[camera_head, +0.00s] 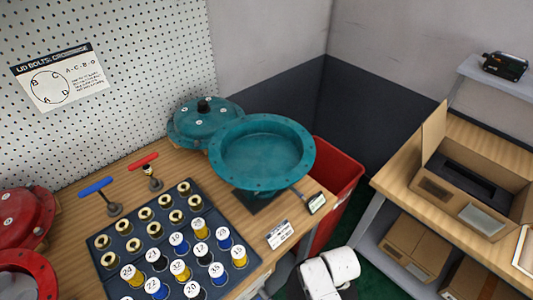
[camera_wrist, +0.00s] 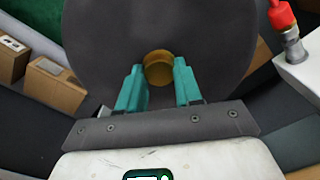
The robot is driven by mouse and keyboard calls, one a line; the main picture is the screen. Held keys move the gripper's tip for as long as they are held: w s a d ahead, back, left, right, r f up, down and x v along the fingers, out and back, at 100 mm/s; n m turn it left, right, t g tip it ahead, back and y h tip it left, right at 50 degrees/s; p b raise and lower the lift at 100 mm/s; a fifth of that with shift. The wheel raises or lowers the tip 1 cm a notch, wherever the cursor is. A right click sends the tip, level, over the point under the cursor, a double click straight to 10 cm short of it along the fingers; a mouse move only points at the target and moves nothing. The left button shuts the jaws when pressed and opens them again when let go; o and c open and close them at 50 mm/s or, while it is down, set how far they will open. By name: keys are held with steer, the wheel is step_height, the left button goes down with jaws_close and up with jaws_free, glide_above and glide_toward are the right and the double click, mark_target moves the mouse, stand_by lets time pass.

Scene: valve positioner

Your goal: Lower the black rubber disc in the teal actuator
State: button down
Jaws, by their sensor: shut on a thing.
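The teal actuator (camera_head: 262,157) is an open round bowl with a wide bolt-holed flange, standing on the wooden bench. Its inside looks bare teal. Its teal cover (camera_head: 203,122) with a black knob sits just behind it to the left. In the wrist view my gripper (camera_wrist: 159,70) has its teal fingers closed around a brass boss (camera_wrist: 158,68) at the middle of the large black rubber disc (camera_wrist: 105,40). The disc's upper edge is cut off in that view. Neither the disc nor my fingers show in the head view, so the disc is not seen in the bowl.
A dark tray (camera_head: 150,240) of numbered yellow, black and blue spools stands left of the bowl. A blue T-handle (camera_head: 97,188) and a red one (camera_head: 143,162) stand behind it. A red bin (camera_head: 338,172) is at right. Cardboard boxes lie on another bench (camera_head: 400,190).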

step_height(320, 180, up, 4)
steer(key=shift+w+f+p, duration=0.15)
steer(key=shift+p, duration=0.7)
steer(key=shift+w+r, duration=0.15)
steer(key=shift+r, duration=0.15)
steer(key=shift+w+r, duration=0.15)
steer(key=shift+w, duration=0.1)
steer(key=shift+d+r, duration=0.1)
steer(key=shift+d, duration=0.05)
